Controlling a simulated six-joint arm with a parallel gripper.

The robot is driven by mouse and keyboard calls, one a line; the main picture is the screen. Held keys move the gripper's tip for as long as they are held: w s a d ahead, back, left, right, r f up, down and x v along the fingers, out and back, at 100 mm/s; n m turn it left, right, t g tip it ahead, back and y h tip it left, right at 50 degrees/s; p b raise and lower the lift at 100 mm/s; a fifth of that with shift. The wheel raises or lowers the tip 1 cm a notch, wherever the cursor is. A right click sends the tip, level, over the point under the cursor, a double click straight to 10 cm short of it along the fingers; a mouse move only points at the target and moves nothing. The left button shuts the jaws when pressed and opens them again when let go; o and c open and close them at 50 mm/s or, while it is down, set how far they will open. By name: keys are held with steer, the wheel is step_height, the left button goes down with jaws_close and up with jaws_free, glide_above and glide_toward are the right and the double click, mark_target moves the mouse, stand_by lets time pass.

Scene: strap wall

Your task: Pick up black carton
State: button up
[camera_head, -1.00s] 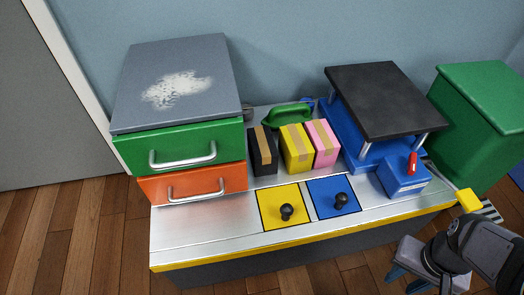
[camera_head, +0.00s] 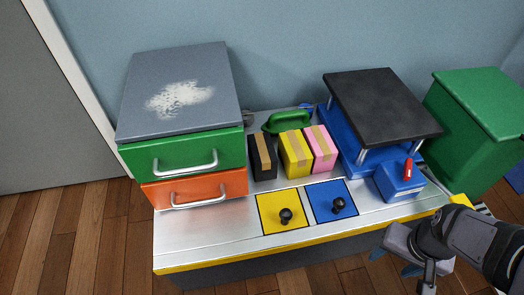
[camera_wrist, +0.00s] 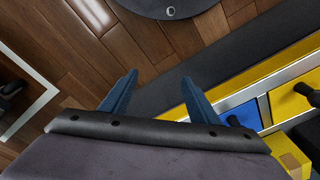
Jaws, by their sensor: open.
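The black carton (camera_head: 258,163), with a tan tape strip, stands upright on the metal worktop (camera_head: 205,229). It is just right of the drawer unit and left of the yellow carton (camera_head: 291,159). A pink carton (camera_head: 324,151) stands on the yellow one's right. My gripper (camera_head: 393,262) is at the lower right, in front of the worktop's front edge and well away from the black carton. In the wrist view my gripper (camera_wrist: 157,86) is open, its two blue fingers apart with nothing between them.
The drawer unit (camera_head: 190,154) has a green and an orange drawer. Yellow (camera_head: 273,224) and blue (camera_head: 324,211) panels with black knobs lie in front of the cartons. A blue press-like frame (camera_head: 341,139) with a black top and a green bin (camera_head: 475,130) stand right. The front left worktop is clear.

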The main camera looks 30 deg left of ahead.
steer(key=w+a+r+n+t+y+p, duration=0.1)
steer(key=w+a+r+p, duration=0.25)
steer(key=a, duration=0.35)
steer(key=w+a+r+n+t+y+p, duration=0.1)
steer(key=w+a+r+t+p, duration=0.1)
steer(key=a+r+p, duration=0.45)
steer(key=w+a+r+t+y+p, duration=0.1)
steer(key=w+a+r+p, duration=0.15)
steer(key=a, duration=0.55)
steer(key=n+t+y+b, duration=0.4)
steer(key=n+y+b, duration=0.15)
steer(key=b, duration=0.35)
glide_toward(264, 154)
steer(key=shift+h, duration=0.25)
steer(key=w+f, duration=0.2)
steer(key=w, duration=0.1)
steer(key=shift+w+a+f, duration=0.15)
steer(key=shift+a, duration=0.25)
steer(key=shift+s+a+n+t+y+b, duration=0.3)
steer(key=shift+s+a+n+y+b, duration=0.15)
steer(key=shift+s+a+y+b, duration=0.2)
steer(key=shift+b+x, duration=1.75)
steer(key=shift+x, duration=1.9)
steer(key=shift+w, duration=0.1)
